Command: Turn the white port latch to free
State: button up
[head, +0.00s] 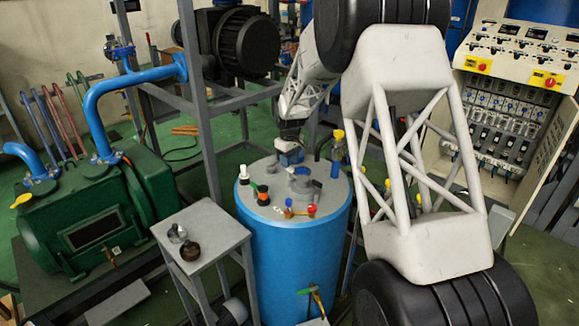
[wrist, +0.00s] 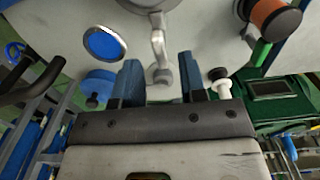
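A blue tank (head: 295,260) has a grey lid (head: 270,225) with several fittings on it. In the wrist view a pale grey-white lever (wrist: 158,48), which looks like the port latch, runs from a round port (wrist: 150,4) to a rounded end. My gripper (wrist: 161,78) is open, with one blue finger on each side of the lever's end. I see gaps on both sides and no clear contact. In the head view my gripper (head: 291,160) is low over the far part of the lid; the latch is hard to make out there.
A white knob (wrist: 222,84) with a black part stands just right of the fingers, and an orange-and-black knob (wrist: 274,16) is farther right. A blue round disc (wrist: 104,44) lies left.

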aim_at(290, 172)
jog(key=shift+f, duration=1.3)
jog(key=shift+c, duration=0.4)
grip_shut()
